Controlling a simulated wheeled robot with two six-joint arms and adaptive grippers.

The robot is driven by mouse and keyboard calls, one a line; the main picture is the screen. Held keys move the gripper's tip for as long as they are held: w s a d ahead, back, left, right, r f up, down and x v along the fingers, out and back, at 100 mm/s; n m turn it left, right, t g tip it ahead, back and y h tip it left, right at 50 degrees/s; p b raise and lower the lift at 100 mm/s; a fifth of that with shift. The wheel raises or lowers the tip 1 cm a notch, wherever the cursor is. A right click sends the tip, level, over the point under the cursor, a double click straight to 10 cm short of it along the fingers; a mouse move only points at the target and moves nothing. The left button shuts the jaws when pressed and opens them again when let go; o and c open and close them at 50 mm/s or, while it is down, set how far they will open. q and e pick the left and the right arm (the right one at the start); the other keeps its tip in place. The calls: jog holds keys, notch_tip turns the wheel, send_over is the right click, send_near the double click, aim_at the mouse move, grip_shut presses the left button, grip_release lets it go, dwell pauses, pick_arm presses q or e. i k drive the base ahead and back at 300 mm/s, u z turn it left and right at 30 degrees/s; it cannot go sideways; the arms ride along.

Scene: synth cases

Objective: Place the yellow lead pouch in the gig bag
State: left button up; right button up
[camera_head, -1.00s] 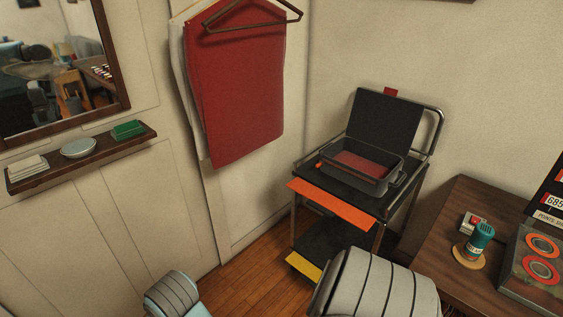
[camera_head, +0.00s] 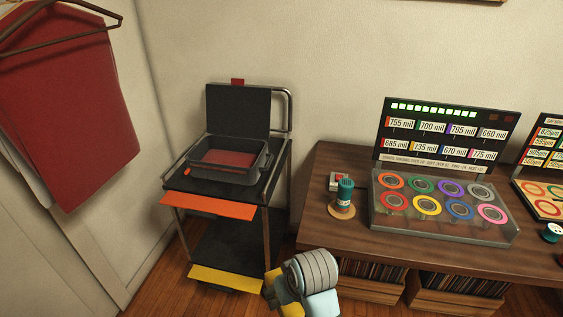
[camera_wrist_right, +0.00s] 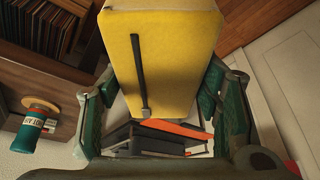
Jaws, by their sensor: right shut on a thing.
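The yellow lead pouch (camera_wrist_right: 165,55), a boxy yellow block with a dark zip line, fills the middle of the right wrist view. My right gripper (camera_wrist_right: 155,98) is shut on it, with green fingers on either side. In the head view a bit of the pouch (camera_head: 284,292) shows beside my right arm, low in front of the cart; the fingers there are mostly hidden. The gig bag appears to be the open dark case (camera_head: 258,172) with a red inside and raised lid, on the cart's top. The pouch is apart from it. My left gripper is out of view.
The cart (camera_head: 208,206) has an orange front edge on top and a yellow one (camera_head: 225,279) below. To its right, a wooden counter (camera_head: 340,237) holds a teal canister (camera_head: 345,192) and a tray of coloured rings (camera_head: 440,233). Red cloth (camera_head: 80,120) hangs left.

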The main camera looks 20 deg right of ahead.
aim_at(229, 158)
jog(key=z, duration=0.05)
jog(key=i, duration=1.2)
